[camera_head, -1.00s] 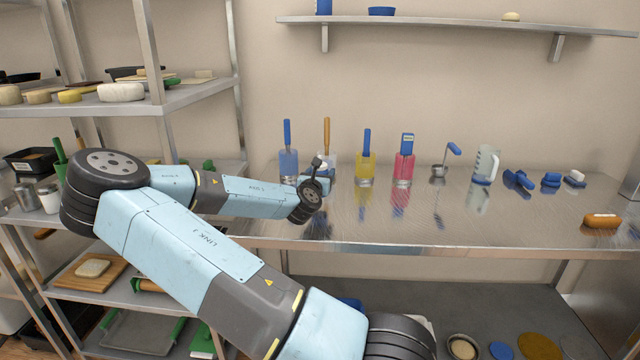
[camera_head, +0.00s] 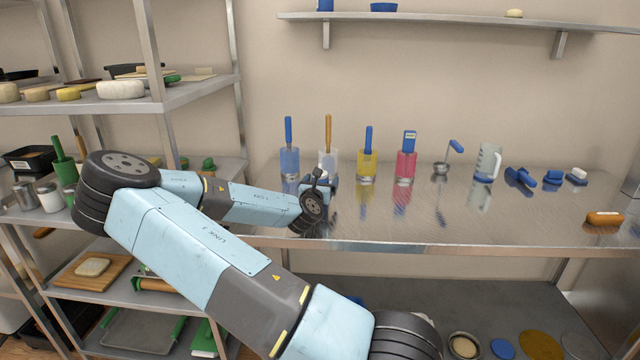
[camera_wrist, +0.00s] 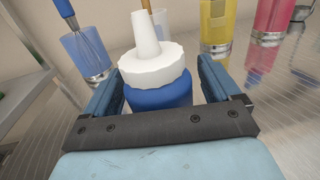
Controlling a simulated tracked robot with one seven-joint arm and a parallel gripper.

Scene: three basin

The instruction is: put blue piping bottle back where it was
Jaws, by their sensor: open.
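The blue piping bottle (camera_wrist: 160,96) has a ribbed white collar and a white cone nozzle. It stands upright on the steel counter (camera_head: 450,222), near its left part. My gripper (camera_wrist: 158,82) is open, with one finger on each side of the bottle. I cannot tell whether either finger touches it. The bottle's lower part is hidden by the gripper in the wrist view.
Close behind stand a blue cup with a whisk (camera_wrist: 85,52), a clear cup (camera_head: 328,160), a yellow cup (camera_head: 366,167) and a red cup (camera_head: 404,166). A measuring jug (camera_head: 487,162) and blue brushes (camera_head: 519,178) stand farther right. The counter's front middle is clear.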

